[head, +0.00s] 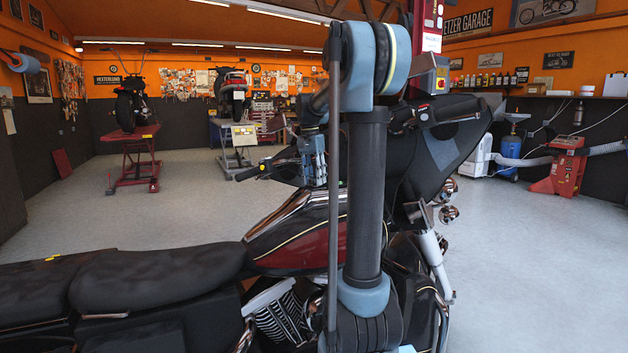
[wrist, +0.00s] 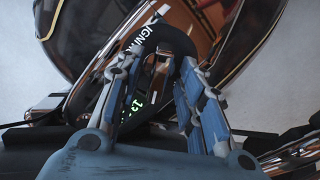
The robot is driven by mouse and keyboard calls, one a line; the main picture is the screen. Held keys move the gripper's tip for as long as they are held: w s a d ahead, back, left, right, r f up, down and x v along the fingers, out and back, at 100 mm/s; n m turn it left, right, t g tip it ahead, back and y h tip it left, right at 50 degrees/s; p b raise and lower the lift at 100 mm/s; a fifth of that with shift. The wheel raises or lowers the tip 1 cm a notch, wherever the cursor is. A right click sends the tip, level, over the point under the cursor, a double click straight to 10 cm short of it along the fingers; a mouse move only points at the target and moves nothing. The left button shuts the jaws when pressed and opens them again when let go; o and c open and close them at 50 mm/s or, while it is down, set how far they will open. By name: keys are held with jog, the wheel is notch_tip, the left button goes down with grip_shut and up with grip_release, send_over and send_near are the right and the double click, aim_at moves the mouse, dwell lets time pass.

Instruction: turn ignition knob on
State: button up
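In the wrist view the ignition switch (wrist: 168,37) is a dark round piece with white lettering starting "IGNI". My gripper (wrist: 162,64) has its two blue-grey fingers apart, with their tips at the near side of this piece. I cannot tell whether they touch it. The knob's own shape and angle are unclear, partly hidden by the fingers. In the head view my gripper (head: 313,160) points down over the motorcycle's front, by the handlebar; the knob does not show there.
The dark red motorcycle (head: 300,238) fills the front, with its black seat (head: 160,280) at left and right handlebar grip (head: 455,108) behind my arm. Two more motorcycles stand on lifts at the back. A red machine (head: 563,165) stands at right. The grey floor between is open.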

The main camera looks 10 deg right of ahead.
notch_tip(320, 180, up, 12)
jog(key=a, duration=0.1)
jog(key=shift+w, duration=0.2)
dwell(0.4)
jog(key=shift+s+a+f, duration=0.1)
